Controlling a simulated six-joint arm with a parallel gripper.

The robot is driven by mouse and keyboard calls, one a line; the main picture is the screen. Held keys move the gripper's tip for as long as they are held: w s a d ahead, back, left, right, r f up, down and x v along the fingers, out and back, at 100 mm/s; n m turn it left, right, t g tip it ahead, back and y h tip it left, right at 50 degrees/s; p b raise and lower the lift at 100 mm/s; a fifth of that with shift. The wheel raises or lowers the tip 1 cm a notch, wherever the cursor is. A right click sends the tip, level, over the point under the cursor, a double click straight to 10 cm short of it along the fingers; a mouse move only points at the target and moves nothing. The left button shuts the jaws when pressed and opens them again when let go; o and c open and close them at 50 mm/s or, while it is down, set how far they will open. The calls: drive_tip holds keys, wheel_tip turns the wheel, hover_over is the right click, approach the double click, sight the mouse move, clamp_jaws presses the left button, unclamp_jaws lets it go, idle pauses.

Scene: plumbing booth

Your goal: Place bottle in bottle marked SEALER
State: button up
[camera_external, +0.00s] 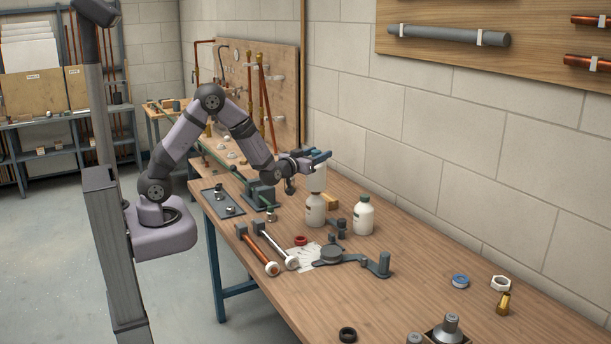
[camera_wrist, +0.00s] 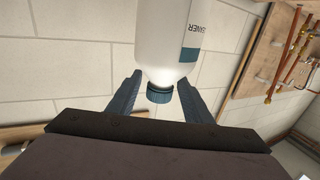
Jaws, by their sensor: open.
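My gripper (camera_external: 322,156) is open above the bench, level, with its jaws on either side of a white bottle's neck. This bottle (camera_external: 316,179) shows below the jaws; in the wrist view (camera_wrist: 167,35) its teal cap lies between the fingers (camera_wrist: 160,80). Its label is partly cut off and seems to end in "ANER". Another white bottle (camera_external: 315,212) stands upright on the bench directly below it in the picture; I cannot tell whether they touch. A third white bottle (camera_external: 363,218) with a green cap stands to the right. No SEALER label is readable.
On the wooden bench (camera_external: 440,285), a grey fixture (camera_external: 352,258) lies in front of the bottles. Two pipe tools (camera_external: 260,250), a red ring (camera_external: 301,240) and a tray (camera_external: 222,203) lie to the left. The block wall is behind.

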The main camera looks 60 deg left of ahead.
drive_tip(key=b+v, duration=0.2)
drive_tip(key=v, duration=0.7)
drive_tip(key=s+d+f+m+g+h, duration=0.2)
drive_tip(key=s+d+f+g+h, duration=0.15)
drive_tip(key=f, duration=0.25)
drive_tip(key=s+d+f+m+g+h, duration=0.1)
drive_tip(key=s+d+f+g+h, duration=0.1)
drive_tip(key=f+g+h, duration=0.3)
drive_tip(key=s+a+f+g, duration=0.1)
drive_tip(key=s+f+g, duration=0.1)
drive_tip(key=s, duration=0.5)
drive_tip(key=s+a+f+m+g+y, duration=0.1)
drive_tip(key=s+a+f+g, duration=0.1)
drive_tip(key=s, duration=0.5)
drive_tip(key=s+a+f+g, duration=0.1)
drive_tip(key=s+g, duration=0.3)
drive_tip(key=s, duration=0.4)
drive_tip(key=shift+a+f+m, duration=0.3)
drive_tip(key=shift+f, duration=0.2)
